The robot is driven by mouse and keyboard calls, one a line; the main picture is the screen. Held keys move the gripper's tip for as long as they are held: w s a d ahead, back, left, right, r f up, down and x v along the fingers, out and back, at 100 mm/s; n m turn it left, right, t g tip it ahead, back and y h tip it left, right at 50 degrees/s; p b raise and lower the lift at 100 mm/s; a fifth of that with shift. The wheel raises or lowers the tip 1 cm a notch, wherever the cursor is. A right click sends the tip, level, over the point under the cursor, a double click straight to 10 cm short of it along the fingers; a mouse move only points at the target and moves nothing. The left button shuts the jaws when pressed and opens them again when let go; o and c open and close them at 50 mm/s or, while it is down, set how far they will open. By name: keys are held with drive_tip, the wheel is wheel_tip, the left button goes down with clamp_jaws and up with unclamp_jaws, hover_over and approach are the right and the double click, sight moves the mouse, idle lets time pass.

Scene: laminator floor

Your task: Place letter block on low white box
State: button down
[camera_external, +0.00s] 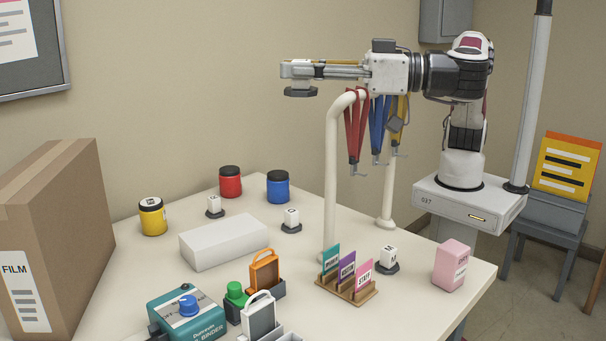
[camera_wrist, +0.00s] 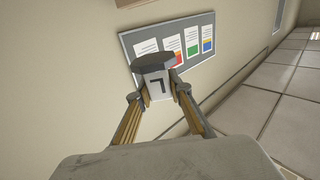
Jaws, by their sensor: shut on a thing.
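My gripper (camera_external: 291,70) is stretched out level to the left, high above the table. It is shut on a white letter block with a dark round base (camera_external: 300,92), which hangs below the fingertips. In the wrist view, the held letter block (camera_wrist: 157,84) sits between the two fingers and shows a dark L-like mark. The low white box (camera_external: 225,243) lies on the table below and left of the gripper, with its top bare. Other white letter blocks on dark bases stand behind the box (camera_external: 214,205), to its right (camera_external: 291,216) and at the right (camera_external: 388,256).
A white pipe frame (camera_external: 331,180) with hanging straps (camera_external: 356,130) stands below my arm. Red, blue and yellow jars (camera_external: 152,217) stand behind the box. A teal binder machine (camera_external: 187,312), tag holders and a card rack (camera_external: 346,288) occupy the front. A large carton (camera_external: 70,230) is left.

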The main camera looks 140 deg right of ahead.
drive_tip(key=w+d+r+n+t+y, duration=0.1)
drive_tip(key=d+t, duration=0.1)
drive_tip(key=d, duration=0.3)
drive_tip(key=w+d+r+n+t+y, duration=0.1)
drive_tip(key=w+d+r+n+y, duration=0.1)
drive_tip(key=d, duration=0.4)
drive_tip(key=n+t+y, duration=0.3)
drive_tip(key=y, duration=0.1)
hover_over(231, 226)
wheel_tip(231, 226, down, 13)
wheel_tip(231, 226, down, 18)
drive_tip(key=shift+r, duration=0.2)
drive_tip(key=shift+f, duration=3.1)
drive_tip(key=shift+f, duration=1.9)
